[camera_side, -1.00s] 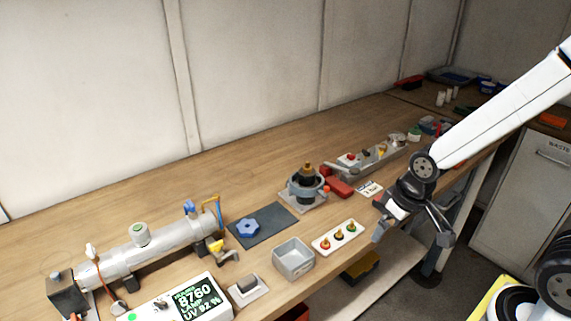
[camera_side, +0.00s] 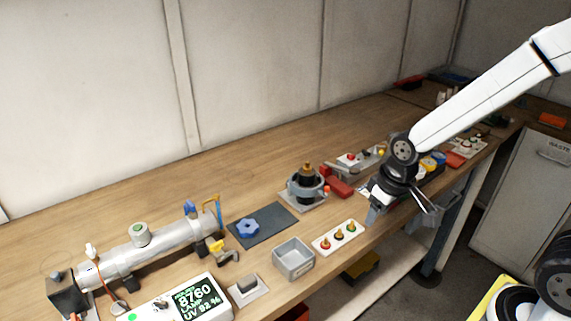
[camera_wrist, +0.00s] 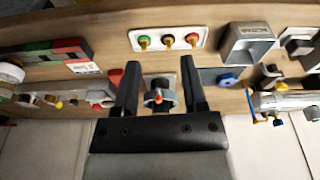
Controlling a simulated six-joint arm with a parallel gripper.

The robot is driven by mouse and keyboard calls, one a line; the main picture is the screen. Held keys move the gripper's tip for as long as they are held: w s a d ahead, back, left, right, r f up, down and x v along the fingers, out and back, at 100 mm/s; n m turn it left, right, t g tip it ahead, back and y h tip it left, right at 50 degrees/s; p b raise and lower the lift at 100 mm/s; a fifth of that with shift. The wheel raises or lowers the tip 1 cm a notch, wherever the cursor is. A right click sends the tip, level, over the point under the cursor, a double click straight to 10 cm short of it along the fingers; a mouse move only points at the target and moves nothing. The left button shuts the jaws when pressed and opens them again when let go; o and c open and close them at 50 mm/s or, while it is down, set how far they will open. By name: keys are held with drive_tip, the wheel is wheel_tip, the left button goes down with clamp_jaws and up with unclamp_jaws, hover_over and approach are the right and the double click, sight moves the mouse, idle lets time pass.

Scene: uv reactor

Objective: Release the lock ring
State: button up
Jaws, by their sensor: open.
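A grey ring fixture (camera_side: 305,187) stands on a small plate at mid-bench, around a dark post with an amber top; I take its ring to be the lock ring, but cannot be sure. It also shows in the wrist view (camera_wrist: 160,97), in line with the space between my fingers. A small red-orange piece is on it. My gripper (camera_side: 400,214) is open and empty, to the right of the fixture and apart from it. In the wrist view my gripper (camera_wrist: 159,64) shows both fingers spread. The grey reactor tube (camera_side: 150,248) lies at the left.
A blue star knob (camera_side: 248,228) lies on a dark mat (camera_side: 278,218) left of the fixture. A grey open box (camera_side: 293,259) and a white tray with coloured plugs (camera_side: 325,244) stand in front. A red block (camera_side: 340,188) is close right of the fixture.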

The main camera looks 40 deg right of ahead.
sight(327, 186)
drive_tip(key=w+r+n, duration=0.1)
drive_tip(key=w, duration=0.4)
drive_tip(key=w+d+r+n+g, duration=0.1)
drive_tip(key=w, duration=0.4)
drive_tip(key=w+r+n+g, duration=0.1)
drive_tip(key=w, duration=0.5)
drive_tip(key=shift+w+d+r+n, duration=0.1)
drive_tip(key=shift+d+r+n, duration=0.15)
drive_tip(key=shift+n, duration=0.15)
drive_tip(key=shift+f, duration=0.1)
drive_tip(key=shift+f, duration=3.8)
clamp_jaws()
